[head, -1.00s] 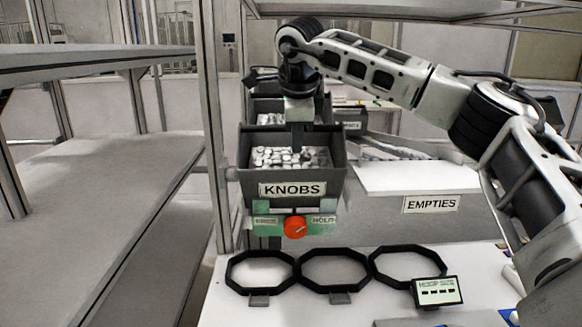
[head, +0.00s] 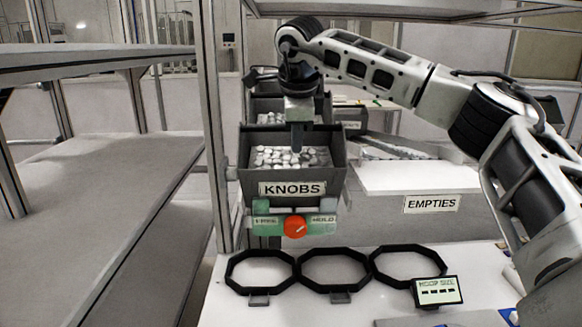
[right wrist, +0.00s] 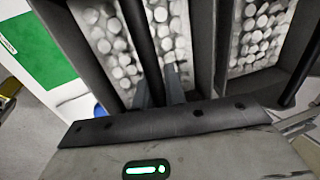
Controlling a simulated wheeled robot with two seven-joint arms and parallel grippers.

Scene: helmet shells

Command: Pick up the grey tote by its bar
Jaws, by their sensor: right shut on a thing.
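The grey tote (head: 330,178) labelled KNOBS stands at the centre of the head view, filled with pale round knobs. Its dark bar (right wrist: 139,35) crosses above the knobs in the right wrist view. My right gripper (head: 298,150) reaches down from above into the tote's opening. In the right wrist view its two fingers (right wrist: 160,90) are on either side of the bar, shut on it. The finger tips are partly hidden by the gripper body. My left gripper is not in view.
Another tote (head: 268,105) with knobs stands directly behind. A red dial (head: 295,227) on a green panel is below the tote. Black octagonal hoops (head: 333,268) lie on the white table in front. An EMPTIES surface (head: 405,180) is at right; a metal post (head: 212,130) stands close left.

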